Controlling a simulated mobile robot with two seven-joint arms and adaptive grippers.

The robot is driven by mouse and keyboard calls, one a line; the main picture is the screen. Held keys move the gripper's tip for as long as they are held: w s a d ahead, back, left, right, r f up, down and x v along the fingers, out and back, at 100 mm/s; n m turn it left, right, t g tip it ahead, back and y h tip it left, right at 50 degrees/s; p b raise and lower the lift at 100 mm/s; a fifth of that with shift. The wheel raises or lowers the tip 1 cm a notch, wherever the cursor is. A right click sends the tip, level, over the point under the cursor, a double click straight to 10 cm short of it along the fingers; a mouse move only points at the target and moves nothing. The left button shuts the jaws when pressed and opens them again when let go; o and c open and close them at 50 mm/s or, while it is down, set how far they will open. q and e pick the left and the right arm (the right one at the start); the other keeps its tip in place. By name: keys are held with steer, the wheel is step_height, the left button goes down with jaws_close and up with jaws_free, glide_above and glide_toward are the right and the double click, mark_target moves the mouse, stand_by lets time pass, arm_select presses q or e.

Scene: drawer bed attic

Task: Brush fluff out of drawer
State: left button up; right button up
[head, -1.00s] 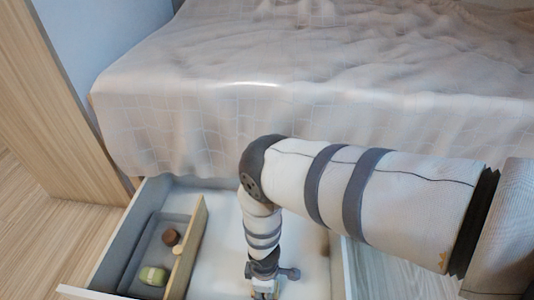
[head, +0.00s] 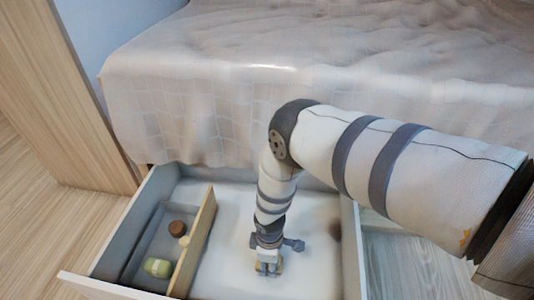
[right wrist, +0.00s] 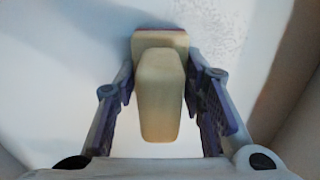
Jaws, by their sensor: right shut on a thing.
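The open drawer (head: 217,255) has a pale floor and grey walls, with a wooden divider on its left. My right gripper (head: 268,267) points down inside the larger compartment. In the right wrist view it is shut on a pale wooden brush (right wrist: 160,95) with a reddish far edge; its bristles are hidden. A grey speckled patch, perhaps fluff (right wrist: 212,38), lies on the drawer floor just beyond the brush to the right. My left gripper is out of view.
The small left compartment holds a green rounded thing (head: 158,267), a brown round thing (head: 178,228) and a small pale one (head: 184,241). The draped bed (head: 250,110) rises behind the drawer. A wooden panel (head: 65,95) stands at the left. Floor is bare on both sides.

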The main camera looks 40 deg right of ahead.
steer(key=shift+w+d+f+b, duration=0.1)
steer(key=shift+w+d+b, duration=0.55)
steer(key=shift+d, duration=0.2)
steer(key=shift+w+d, duration=1.1)
steer(key=shift+d, duration=0.1)
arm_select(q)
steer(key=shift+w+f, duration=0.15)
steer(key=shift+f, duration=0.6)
arm_select(e)
steer(key=shift+r, duration=0.2)
